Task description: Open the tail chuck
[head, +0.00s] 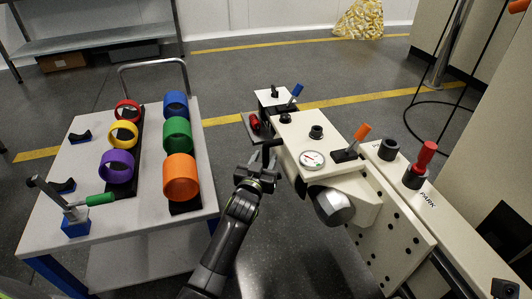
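A cream machine (350,182) stands at the right of the head view. Its upper housing carries a round gauge (312,159), a lever with an orange handle (361,132) and dark knobs. A lever with a blue handle (296,91) stands on its far end section. A rounded metal cylinder (334,207) sticks out below the gauge. I cannot tell which part is the tail chuck. My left gripper (267,155) is just left of the housing, below the blue lever, and seems to hold nothing. Its fingers are small and dark, so their opening is unclear. My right gripper is out of view.
A red-topped handle (424,159) stands on the rail marked PARK. A white cart (205,190) at the left holds coloured rings, including an orange one (180,177), and a green-handled clamp (98,199).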

